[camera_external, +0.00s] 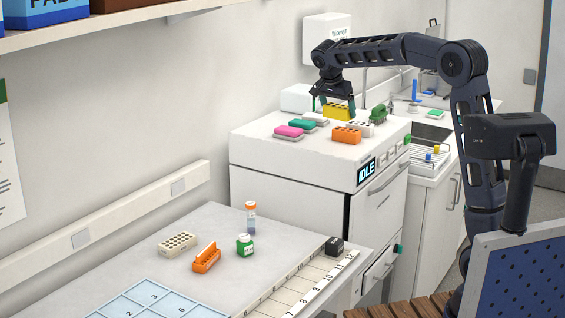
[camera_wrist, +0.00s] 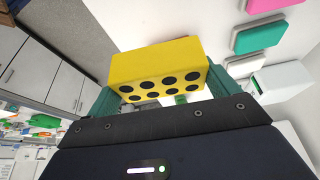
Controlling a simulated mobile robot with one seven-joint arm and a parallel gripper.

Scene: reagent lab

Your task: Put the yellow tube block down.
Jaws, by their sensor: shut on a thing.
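The yellow tube block (camera_external: 337,112) is at the end of my arm, over the white top of the machine with the IDLE display. In the wrist view the yellow tube block (camera_wrist: 158,66) sits between the green fingers, its face with several dark round holes toward the camera. My gripper (camera_external: 337,103) is shut on it, and its fingers also show in the wrist view (camera_wrist: 160,90). From the external view I cannot tell whether the block touches the machine top (camera_external: 262,136) or hangs just above it.
On the machine top near the block are an orange block (camera_external: 347,135), a white block (camera_external: 360,129), a green item (camera_external: 378,113), a teal item (camera_external: 302,125) and a pink item (camera_external: 289,131). The top's left front is clear. A sink (camera_external: 432,132) is at the right.

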